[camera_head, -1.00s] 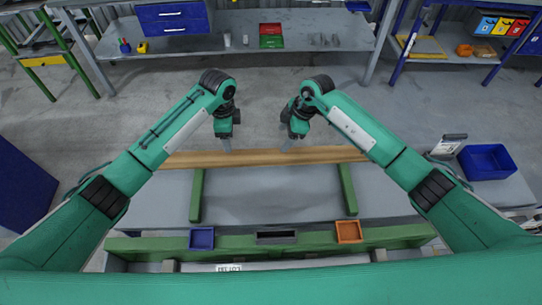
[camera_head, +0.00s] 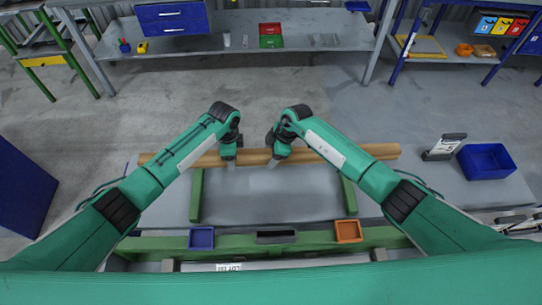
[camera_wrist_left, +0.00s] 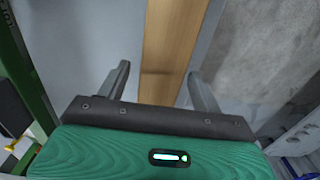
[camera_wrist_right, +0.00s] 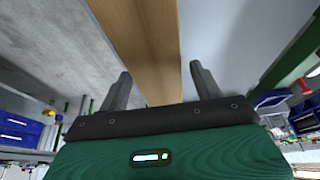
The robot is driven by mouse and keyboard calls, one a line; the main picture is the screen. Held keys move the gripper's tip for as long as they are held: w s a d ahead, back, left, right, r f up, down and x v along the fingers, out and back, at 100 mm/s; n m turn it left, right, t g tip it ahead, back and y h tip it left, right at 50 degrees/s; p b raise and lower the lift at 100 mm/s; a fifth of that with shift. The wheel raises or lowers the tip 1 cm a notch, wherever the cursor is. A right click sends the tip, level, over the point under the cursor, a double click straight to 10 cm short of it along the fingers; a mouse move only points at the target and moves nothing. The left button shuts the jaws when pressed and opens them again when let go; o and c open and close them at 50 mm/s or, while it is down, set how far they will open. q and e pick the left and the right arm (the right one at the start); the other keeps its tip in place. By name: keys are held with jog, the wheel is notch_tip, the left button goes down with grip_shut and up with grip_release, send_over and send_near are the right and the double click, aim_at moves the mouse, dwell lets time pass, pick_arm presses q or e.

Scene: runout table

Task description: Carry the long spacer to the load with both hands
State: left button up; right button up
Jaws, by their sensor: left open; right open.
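The long spacer (camera_head: 254,157) is a brown wooden bar lying crosswise on the grey table, near the far ends of two green bars (camera_head: 196,197) (camera_head: 348,195). My left gripper (camera_head: 231,162) is over it, left of its middle. My right gripper (camera_head: 272,163) is over it, right of its middle. In the left wrist view the spacer (camera_wrist_left: 172,40) runs between the open fingers. In the right wrist view the spacer (camera_wrist_right: 145,40) also runs between open fingers, slanting to upper left. I cannot tell whether fingers touch it. The load is not clearly identifiable.
A green beam near me carries a blue tray (camera_head: 202,238), a dark tray (camera_head: 276,237) and an orange tray (camera_head: 347,231). A blue bin (camera_head: 487,162) stands at right beside a grey device (camera_head: 444,147). Open floor lies beyond the table.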

aim_at(265, 152)
pick_arm(q)
grip_shut()
pick_arm(e)
grip_shut()
pick_arm(q)
jog(key=shift+r, duration=0.15)
pick_arm(e)
jog(key=shift+w+r, duration=0.1)
jog(key=shift+r, duration=0.05)
